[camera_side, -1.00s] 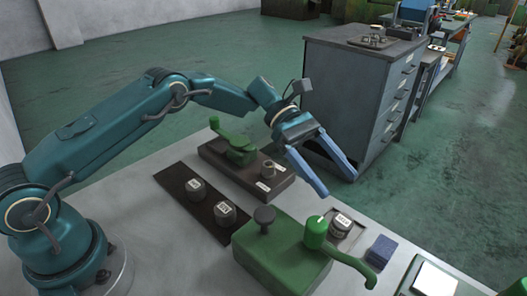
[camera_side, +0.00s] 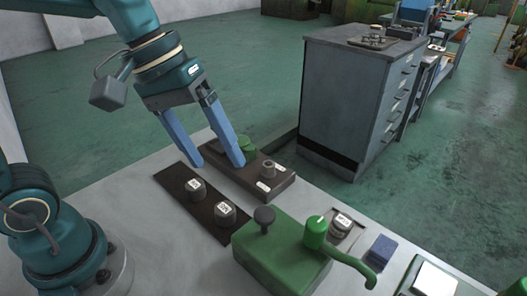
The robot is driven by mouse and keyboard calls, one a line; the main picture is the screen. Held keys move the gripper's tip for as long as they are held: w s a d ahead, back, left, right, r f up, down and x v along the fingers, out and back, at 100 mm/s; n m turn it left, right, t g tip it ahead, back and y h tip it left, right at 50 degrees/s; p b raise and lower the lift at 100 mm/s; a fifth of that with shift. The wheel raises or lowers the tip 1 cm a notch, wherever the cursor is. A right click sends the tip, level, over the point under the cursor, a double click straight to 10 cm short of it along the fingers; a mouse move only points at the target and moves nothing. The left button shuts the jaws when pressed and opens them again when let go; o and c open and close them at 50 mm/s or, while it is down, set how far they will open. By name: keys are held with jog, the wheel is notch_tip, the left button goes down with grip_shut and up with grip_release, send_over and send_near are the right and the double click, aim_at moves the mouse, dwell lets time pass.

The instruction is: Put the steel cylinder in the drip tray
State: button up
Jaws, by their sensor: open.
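Two grey steel cylinders with white labels, a rear one (camera_side: 196,190) and a front one (camera_side: 225,214), stand on a dark flat strip (camera_side: 172,176). Another grey labelled cylinder (camera_side: 342,223) sits on a small pale tray (camera_side: 356,236) behind the green machine. I cannot tell which cylinder is meant, or whether the strip or the small tray is the drip tray. My gripper (camera_side: 218,164) is open and empty, its blue fingers pointing down above the rear cylinder and the dark base. How high it is cannot be told exactly.
A dark base (camera_side: 277,183) with a green part (camera_side: 248,145), partly hidden by a finger, and a small ring-like piece (camera_side: 268,170) stands behind the strip. A green machine (camera_side: 280,256) with a lever and a blue block (camera_side: 381,249) are at the front right.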

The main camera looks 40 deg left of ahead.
jog(key=s+a+f+m+t+y, duration=0.2)
jog(key=s+a+m+t+y, duration=0.1)
jog(key=s+a+m, duration=0.1)
jog(key=shift+s+a, duration=0.65)
jog(key=shift+s, duration=0.3)
